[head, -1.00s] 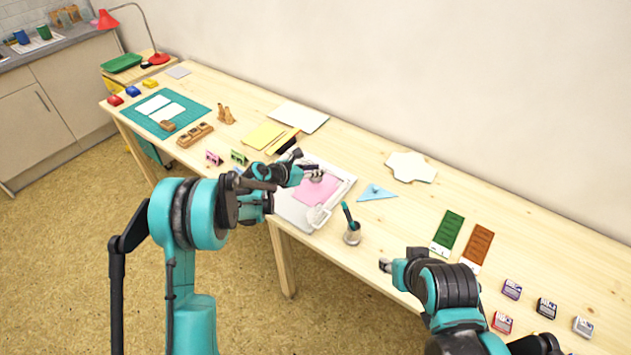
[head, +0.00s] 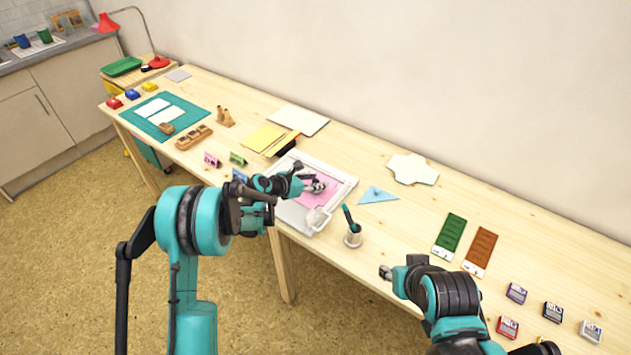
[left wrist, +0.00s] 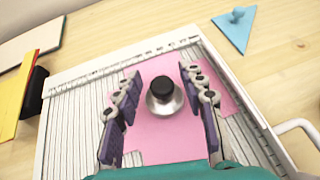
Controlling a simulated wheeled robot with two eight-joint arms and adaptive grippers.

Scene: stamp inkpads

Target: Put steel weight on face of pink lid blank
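The steel weight (left wrist: 165,98), a round silver piece with a black knob, stands upright over the pink lid blank (left wrist: 150,148) in the left wrist view. The pink blank also shows in the head view (head: 309,200), lying in a white ribbed tray (left wrist: 60,140). My left gripper (left wrist: 163,84) is open, its fingers on either side of the weight with pink visible between; in the head view (head: 316,186) it is low over the blank. The weight's underside contact is hard to see. My right gripper (head: 386,272) is away at the table's front edge; its fingers are too small to read.
A blue triangle (head: 377,195) lies right of the tray, and a cup with a teal-handled tool (head: 352,235) stands in front. Yellow sheets (head: 262,137) lie behind left. Green (head: 449,235) and brown (head: 481,250) panels and several inkpads are farther right.

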